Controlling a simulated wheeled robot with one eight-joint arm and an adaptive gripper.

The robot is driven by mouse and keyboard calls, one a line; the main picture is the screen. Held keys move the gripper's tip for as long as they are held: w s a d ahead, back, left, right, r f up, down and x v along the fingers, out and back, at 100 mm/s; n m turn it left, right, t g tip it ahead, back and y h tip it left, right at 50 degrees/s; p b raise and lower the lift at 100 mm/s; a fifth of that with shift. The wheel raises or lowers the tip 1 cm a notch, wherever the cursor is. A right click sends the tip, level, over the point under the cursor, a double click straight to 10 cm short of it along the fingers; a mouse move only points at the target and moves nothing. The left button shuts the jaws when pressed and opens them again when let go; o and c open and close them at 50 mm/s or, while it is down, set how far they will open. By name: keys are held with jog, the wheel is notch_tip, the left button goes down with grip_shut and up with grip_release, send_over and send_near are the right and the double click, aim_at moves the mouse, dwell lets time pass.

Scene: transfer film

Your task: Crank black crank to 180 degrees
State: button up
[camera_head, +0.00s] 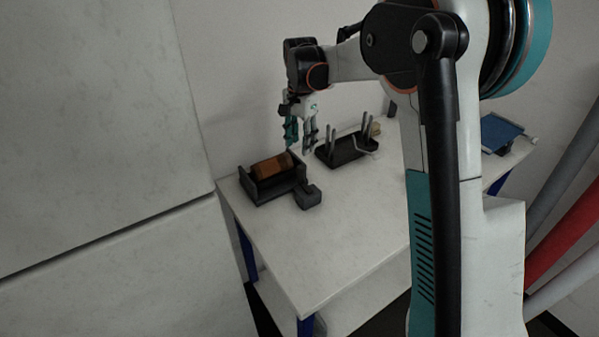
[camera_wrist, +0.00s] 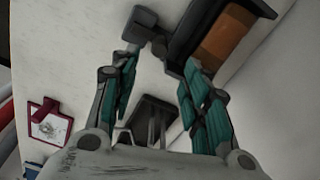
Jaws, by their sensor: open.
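The black crank (camera_head: 308,197) is a blocky dark handle on the right end of a black holder (camera_head: 262,195) carrying a brown film roll (camera_head: 271,167). In the head view the crank sits low, close to the table top. In the wrist view the crank (camera_wrist: 140,24) is at the top, left of the holder and the roll (camera_wrist: 222,38). My gripper (camera_head: 300,138) hangs above and behind the crank, apart from it. Its teal fingers (camera_wrist: 160,75) are spread with nothing between them. The crank's exact angle is hard to tell.
A second black stand (camera_head: 343,151) with upright metal posts is behind, to the right, close to my gripper. A blue tray (camera_head: 498,132) lies at the far right. A red-edged board (camera_wrist: 48,121) shows in the wrist view. The white table (camera_head: 325,245) is bare in front.

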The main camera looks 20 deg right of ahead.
aim_at(300, 167)
notch_tip(300, 167, down, 12)
jog(key=b, duration=0.2)
jog(key=shift+f+b, duration=0.25)
jog(key=shift+b, duration=0.15)
grip_shut()
